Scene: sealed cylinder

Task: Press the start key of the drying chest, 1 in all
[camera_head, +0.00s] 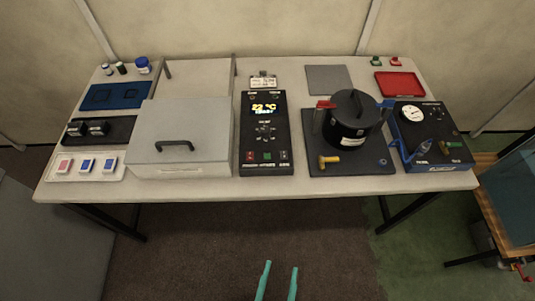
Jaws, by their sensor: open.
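A light grey chest (183,125) with a closed lid and a dark handle (174,146) stands left of the middle of the table. It looks like the drying chest. My gripper (279,280) shows as two teal fingers at the bottom, apart and empty, in front of the table and away from the panel.
A black lidded cylinder (352,119) stands on a dark plate to the right, beside a blue-black gauge box (430,135). A white tray with small boxes (88,166) is at the left front. Floor shows between the table's front edge and my gripper.

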